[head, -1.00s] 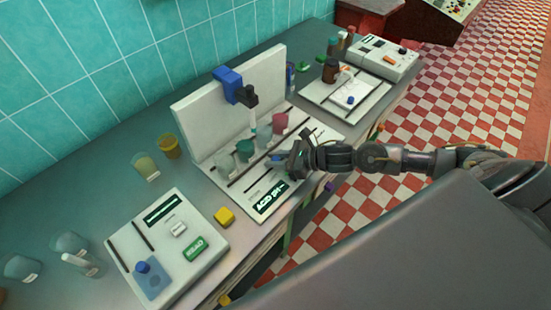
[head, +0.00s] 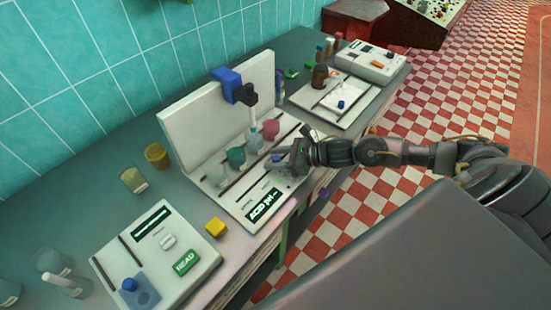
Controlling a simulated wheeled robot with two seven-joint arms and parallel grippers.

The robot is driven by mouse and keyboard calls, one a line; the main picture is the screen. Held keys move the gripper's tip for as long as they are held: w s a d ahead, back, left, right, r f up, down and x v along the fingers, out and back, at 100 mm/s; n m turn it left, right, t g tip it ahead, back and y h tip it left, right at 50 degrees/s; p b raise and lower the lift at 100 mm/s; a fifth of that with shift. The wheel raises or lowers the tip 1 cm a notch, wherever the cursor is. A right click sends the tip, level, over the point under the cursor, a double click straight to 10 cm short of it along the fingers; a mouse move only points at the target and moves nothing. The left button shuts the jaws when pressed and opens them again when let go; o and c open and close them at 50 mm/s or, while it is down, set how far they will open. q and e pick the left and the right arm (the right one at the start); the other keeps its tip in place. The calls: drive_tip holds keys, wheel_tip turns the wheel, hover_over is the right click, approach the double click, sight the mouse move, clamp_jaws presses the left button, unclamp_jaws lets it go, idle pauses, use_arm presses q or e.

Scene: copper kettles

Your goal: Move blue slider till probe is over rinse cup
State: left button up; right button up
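The blue slider knob (head: 276,158) sits on the slotted front of the white acid station, right by the tips of my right gripper (head: 286,160). The gripper reaches in from the right, and its fingers are too small and dark to tell whether they are shut on the knob. The pale probe (head: 253,116) hangs from a black holder under a blue carriage (head: 228,86). It is over or close to the third cup, a clear one (head: 254,139). A whitish cup (head: 216,175), a green cup (head: 236,157) and a pink cup (head: 271,129) share the row. No rinse label is readable. My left gripper is out of view.
Two loose cups, one amber (head: 157,156), stand left. A tray with a brown bottle (head: 320,77) and a white device (head: 370,62) stand behind right.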

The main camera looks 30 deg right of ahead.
drive_tip(key=shift+s+d, duration=0.2)
drive_tip(key=shift+d, duration=0.05)
drive_tip(key=b+v, duration=0.3)
drive_tip(key=v, duration=0.5)
drive_tip(key=shift+s+d, duration=0.15)
drive_tip(key=shift+s, duration=0.1)
drive_tip(key=shift+s+d+r, duration=0.5)
drive_tip(key=shift+d+r, duration=0.05)
